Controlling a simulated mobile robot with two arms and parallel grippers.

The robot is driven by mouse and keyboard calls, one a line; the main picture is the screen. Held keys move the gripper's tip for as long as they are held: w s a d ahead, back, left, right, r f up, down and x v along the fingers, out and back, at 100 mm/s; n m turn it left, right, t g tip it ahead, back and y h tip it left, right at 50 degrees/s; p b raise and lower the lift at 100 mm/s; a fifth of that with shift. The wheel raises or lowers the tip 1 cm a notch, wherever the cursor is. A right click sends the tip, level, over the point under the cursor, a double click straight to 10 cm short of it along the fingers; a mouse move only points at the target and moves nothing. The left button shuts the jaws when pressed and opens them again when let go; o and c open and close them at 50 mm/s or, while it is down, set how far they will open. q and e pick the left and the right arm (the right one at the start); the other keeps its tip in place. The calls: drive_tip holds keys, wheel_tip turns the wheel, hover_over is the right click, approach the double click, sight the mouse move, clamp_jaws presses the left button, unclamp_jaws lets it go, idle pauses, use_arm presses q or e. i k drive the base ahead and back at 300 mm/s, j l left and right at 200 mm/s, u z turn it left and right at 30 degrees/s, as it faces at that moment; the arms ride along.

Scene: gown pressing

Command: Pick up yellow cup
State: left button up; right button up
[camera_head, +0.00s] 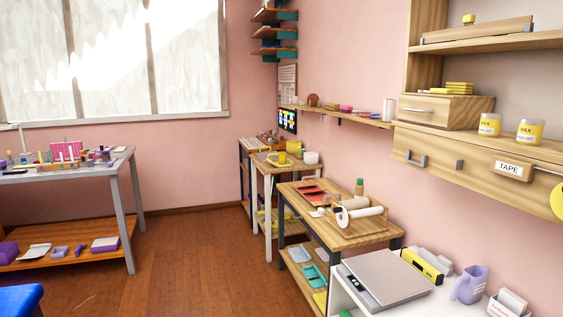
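A small yellow cup-like object (283,159) stands on the small light-topped table (262,163) at the back, near the right-hand wall. It is small in the view, and I cannot make out a handle. A pale round container stands just right of it. Neither of my grippers shows in the head view.
A wooden worktable (310,233) with tools stands in front of that small table. Nearer is a white surface with a grey scale (386,279) and a lilac jug (470,285). A grey-legged table (118,160) is at left. The wooden floor (190,255) between is clear.

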sight(283, 157)
drive_tip(key=i, duration=0.8)
drive_tip(key=i+j+u, duration=0.1)
drive_tip(key=i, duration=0.75)
drive_tip(key=i+u, duration=0.1)
drive_tip(key=i, duration=0.7)
drive_tip(key=i+l, duration=0.1)
drive_tip(key=i, duration=0.75)
drive_tip(key=i+l+u, duration=0.1)
drive_tip(key=i, duration=0.7)
drive_tip(key=i+l, duration=0.15)
drive_tip(key=i, duration=0.7)
drive_tip(key=j+u, duration=0.05)
